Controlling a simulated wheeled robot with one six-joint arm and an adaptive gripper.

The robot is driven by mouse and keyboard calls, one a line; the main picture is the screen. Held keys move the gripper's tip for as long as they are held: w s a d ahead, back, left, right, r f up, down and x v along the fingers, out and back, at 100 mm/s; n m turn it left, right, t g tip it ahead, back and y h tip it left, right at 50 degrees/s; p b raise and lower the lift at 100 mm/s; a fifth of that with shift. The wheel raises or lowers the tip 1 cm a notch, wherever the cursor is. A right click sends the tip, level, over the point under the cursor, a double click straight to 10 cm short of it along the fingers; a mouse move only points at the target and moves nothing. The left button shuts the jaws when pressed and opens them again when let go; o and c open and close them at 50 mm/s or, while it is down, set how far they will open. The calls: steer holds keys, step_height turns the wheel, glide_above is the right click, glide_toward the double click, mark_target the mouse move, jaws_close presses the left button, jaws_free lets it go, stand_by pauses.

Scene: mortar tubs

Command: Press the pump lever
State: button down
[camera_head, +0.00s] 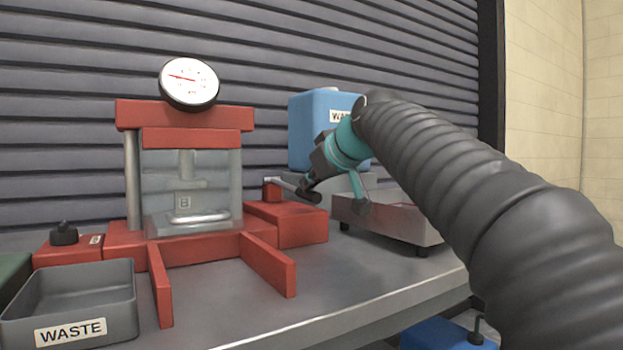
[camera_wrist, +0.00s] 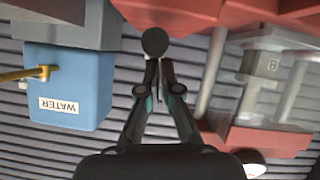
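The pump lever (camera_head: 289,187) is a metal rod rising from a red pump block (camera_head: 287,222), right of the press; its dark grip end overlaps my gripper in the head view. My gripper (camera_head: 313,187) is at that end, reaching in from the right. In the wrist view, which is upside down, my gripper's fingers (camera_wrist: 157,70) converge almost together, and a dark round knob (camera_wrist: 155,41) lies right at their tips. The fingers look shut, with nothing clearly between them. Whether they touch the knob I cannot tell.
The red press (camera_head: 185,117) with a clear chamber and dial gauge (camera_head: 189,83) stands left. A grey WASTE tray (camera_head: 118,290) is at front left. A blue WATER container (camera_head: 308,128) stands behind my gripper, and a metal tray (camera_head: 415,226) lies right. The front bench middle is clear.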

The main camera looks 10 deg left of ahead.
steer(key=shift+f, duration=0.95)
steer(key=shift+w+f, duration=0.1)
steer(key=shift+w+d+f+b, duration=0.1)
steer(key=shift+b, duration=0.2)
step_height(320, 180, up, 6)
steer(key=s+p, duration=0.1)
steer(key=p, duration=0.4)
steer(key=s+d+r+b, duration=0.1)
steer(key=s+d, duration=0.4)
steer(key=s, duration=0.3)
steer(key=shift+s+r+b, duration=0.15)
steer(key=shift+b, duration=0.25)
steer(key=shift+d, duration=0.1)
